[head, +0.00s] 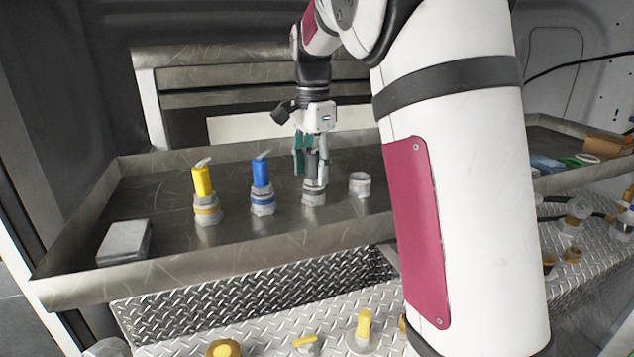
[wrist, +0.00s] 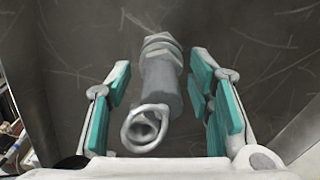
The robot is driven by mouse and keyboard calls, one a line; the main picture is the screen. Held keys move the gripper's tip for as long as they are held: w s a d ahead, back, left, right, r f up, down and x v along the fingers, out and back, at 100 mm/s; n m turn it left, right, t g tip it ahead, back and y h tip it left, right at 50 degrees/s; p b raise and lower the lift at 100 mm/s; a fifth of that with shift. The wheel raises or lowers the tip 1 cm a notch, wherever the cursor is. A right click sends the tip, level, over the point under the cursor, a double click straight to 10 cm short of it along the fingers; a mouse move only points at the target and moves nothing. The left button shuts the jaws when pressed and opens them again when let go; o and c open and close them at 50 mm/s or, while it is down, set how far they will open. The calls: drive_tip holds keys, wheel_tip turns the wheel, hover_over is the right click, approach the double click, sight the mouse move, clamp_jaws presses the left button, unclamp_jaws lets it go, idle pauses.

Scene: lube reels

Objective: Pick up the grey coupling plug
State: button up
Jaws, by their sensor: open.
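The grey coupling plug (head: 312,163) stands upright on a metal fitting with a grey band (head: 314,192) in the steel tray. In the wrist view the plug (wrist: 160,90) shows a ring at its near end and hex collars at its far end. My gripper (head: 310,158) is over it, pointing down, with teal-padded fingers on either side. In the wrist view my gripper (wrist: 163,100) is open, with gaps between the plug and both pads; the right gap looks narrower. The fingers hide part of the plug in the head view.
A yellow plug (head: 202,181) and a blue plug (head: 261,172) stand on fittings to the left. A small pale cup-like fitting (head: 359,184) stands close on the right. A grey box (head: 124,241) lies at the tray's left. The steel tray (head: 240,251) has a raised rim.

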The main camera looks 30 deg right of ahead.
drive_tip(key=shift+f, duration=0.45)
drive_tip(key=shift+c, duration=0.4)
drive_tip(key=shift+w, duration=0.1)
clamp_jaws()
